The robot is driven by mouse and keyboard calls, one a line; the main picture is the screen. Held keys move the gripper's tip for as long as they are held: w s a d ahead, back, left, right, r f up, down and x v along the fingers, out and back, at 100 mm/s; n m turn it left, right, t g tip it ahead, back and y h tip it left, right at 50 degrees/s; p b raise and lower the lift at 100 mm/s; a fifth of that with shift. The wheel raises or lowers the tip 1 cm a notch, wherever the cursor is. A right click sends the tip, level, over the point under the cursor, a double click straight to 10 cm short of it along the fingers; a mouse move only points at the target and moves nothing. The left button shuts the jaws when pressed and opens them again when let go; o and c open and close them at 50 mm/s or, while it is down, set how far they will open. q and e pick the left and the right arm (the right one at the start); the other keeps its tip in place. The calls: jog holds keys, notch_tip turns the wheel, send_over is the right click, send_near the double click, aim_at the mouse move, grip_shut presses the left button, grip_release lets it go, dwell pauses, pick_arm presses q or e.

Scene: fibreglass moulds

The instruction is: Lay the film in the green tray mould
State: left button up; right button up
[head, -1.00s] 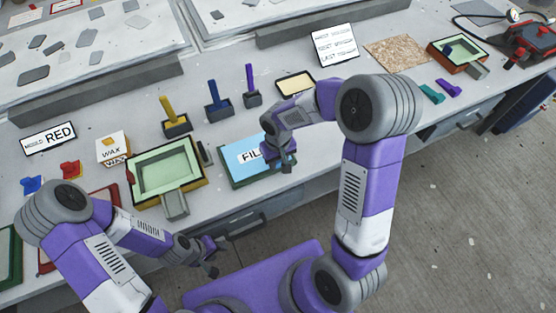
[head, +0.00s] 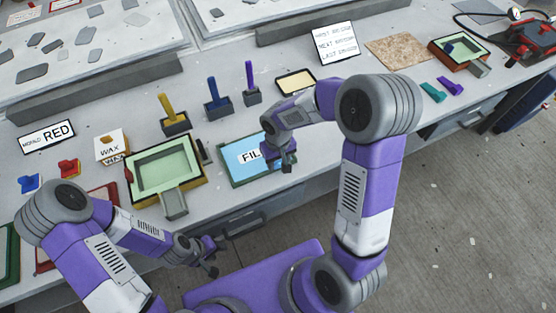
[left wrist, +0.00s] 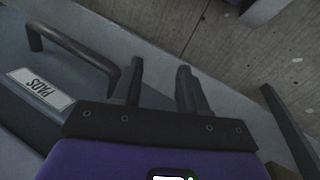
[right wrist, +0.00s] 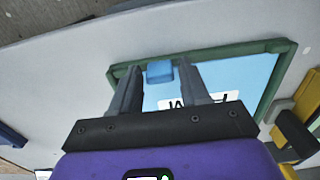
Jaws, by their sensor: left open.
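The light green tray mould (head: 165,168) sits near the table's front edge, with a grey spout-like piece at its front. To its right, the blue film (head: 238,154) lies in a dark green frame (head: 232,185), under a white label partly hidden by my right arm. My right gripper (head: 285,165) is low over the film's right side. In the right wrist view, its fingers (right wrist: 160,88) are apart, with a blue tab (right wrist: 160,71) at the frame's edge between their tips. My left gripper (head: 215,255) is open and empty in front of the table; its fingers (left wrist: 160,80) also show apart.
Yellow, blue and purple handled tools (head: 215,106) stand in holders behind. A second, smaller green mould (head: 462,50) is at the far right. A drawer handle (left wrist: 75,50) is near my left gripper.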

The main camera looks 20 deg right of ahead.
jog(key=shift+o, duration=1.1)
notch_tip(320, 180, up, 8)
jog(key=shift+a+f+p, duration=0.1)
jog(key=shift+f+p, duration=0.1)
jog(key=shift+p, duration=0.75)
